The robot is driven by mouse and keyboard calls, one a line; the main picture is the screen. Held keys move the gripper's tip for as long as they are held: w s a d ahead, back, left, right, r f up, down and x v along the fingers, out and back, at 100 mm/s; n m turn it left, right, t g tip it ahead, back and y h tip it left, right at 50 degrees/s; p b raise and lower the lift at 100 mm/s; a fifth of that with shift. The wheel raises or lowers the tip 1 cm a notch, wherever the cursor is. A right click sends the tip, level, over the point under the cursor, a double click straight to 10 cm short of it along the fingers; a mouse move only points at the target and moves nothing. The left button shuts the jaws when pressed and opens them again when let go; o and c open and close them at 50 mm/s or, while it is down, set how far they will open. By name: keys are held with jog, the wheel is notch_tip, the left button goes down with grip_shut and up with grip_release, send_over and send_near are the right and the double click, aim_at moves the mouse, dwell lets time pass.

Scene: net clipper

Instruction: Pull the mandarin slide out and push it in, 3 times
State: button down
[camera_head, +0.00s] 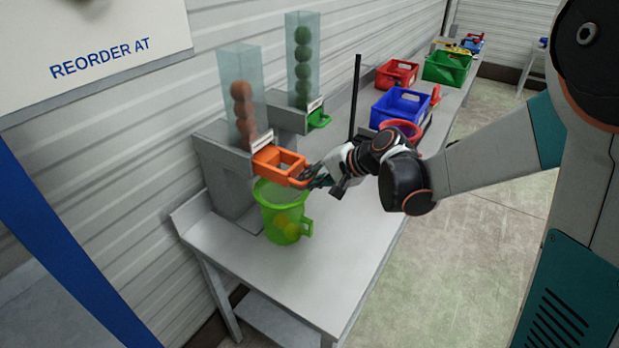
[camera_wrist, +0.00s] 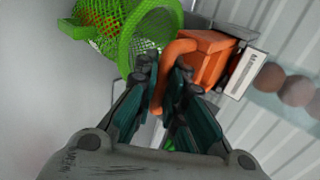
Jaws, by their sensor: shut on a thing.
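The orange mandarin slide (camera_head: 279,163) sticks out from the front of the left dispenser, under its clear tube of orange fruit (camera_head: 242,110). My gripper (camera_head: 312,178) is shut on the slide's handle. In the wrist view the orange handle (camera_wrist: 172,62) runs between the two fingers (camera_wrist: 165,85), and the slide body (camera_wrist: 207,58) is just beyond it. A green net basket (camera_head: 280,212) stands on the table below the slide, with some orange and yellow fruit in it. The basket also shows in the wrist view (camera_wrist: 150,35).
A second dispenser with a green slide (camera_head: 318,119) and a tube of green fruit (camera_head: 303,65) stands behind. A dark upright post (camera_head: 355,95) rises beyond my gripper. Blue (camera_head: 400,107), red (camera_head: 396,75) and green (camera_head: 446,68) bins sit farther along the table (camera_head: 300,270).

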aim_at(274, 165)
jog(key=shift+w, duration=0.1)
jog(key=shift+w+a+b, duration=0.2)
jog(key=shift+w+a, duration=0.85)
jog(key=shift+a, duration=0.3)
jog(key=shift+w+a+b, duration=0.15)
jog(key=shift+w+a, duration=0.95)
jog(key=shift+a, duration=0.25)
jog(key=shift+w+a+b, duration=0.2)
jog(key=shift+w+a, duration=0.85)
jog(key=shift+a, duration=0.3)
jog(key=shift+s+d+r, duration=0.1)
jog(key=shift+s+d, duration=1)
jog(key=shift+d, duration=0.3)
jog(key=shift+s+d+f, duration=0.1)
jog(key=shift+s+d, duration=0.95)
jog(key=shift+d, duration=0.3)
jog(key=shift+s+d+r, duration=0.1)
jog(key=shift+s+d, duration=1)
jog(key=shift+d, duration=0.3)
jog(key=shift+w+a, duration=0.1)
